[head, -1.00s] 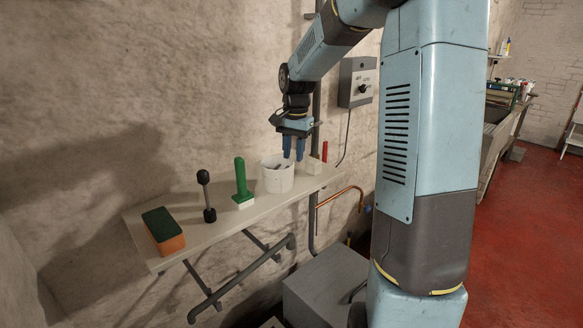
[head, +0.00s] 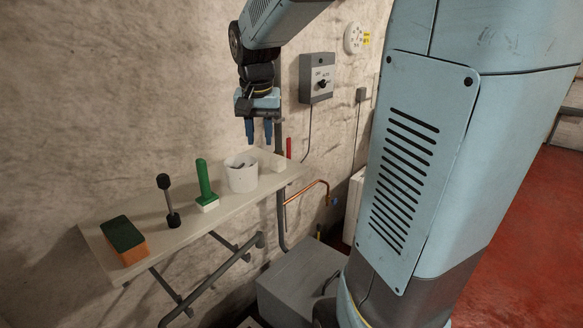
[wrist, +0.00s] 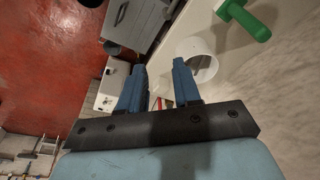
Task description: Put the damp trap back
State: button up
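The damp trap seems to be the white tub (head: 242,176) with grey-white contents, upright on the wall shelf (head: 140,221). It also shows in the wrist view (wrist: 193,47), just past the right-hand finger. My gripper (head: 259,143) points down above the right part of the shelf, a little above and to the right of the tub's rim. Its two blue fingers are apart with nothing held between them, as the wrist view (wrist: 160,82) also shows. A small white block (head: 277,163) stands right of the tub, partly hidden.
A green-handled tool (head: 204,183), a dark dumbbell-shaped thing (head: 168,200) and an orange-green sponge (head: 124,240) stand left on the shelf. A red stick (head: 289,148) is at its right end. A grey switch box (head: 317,78) is on the wall. A grey cabinet (head: 298,283) stands below.

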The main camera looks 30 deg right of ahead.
jog(key=s+n+t, duration=0.3)
jog(key=s+n, duration=0.2)
jog(key=s, duration=1.3)
jog(key=shift+s+a+f+y, duration=0.2)
jog(key=shift+a+y, duration=0.2)
jog(key=shift+a, duration=0.05)
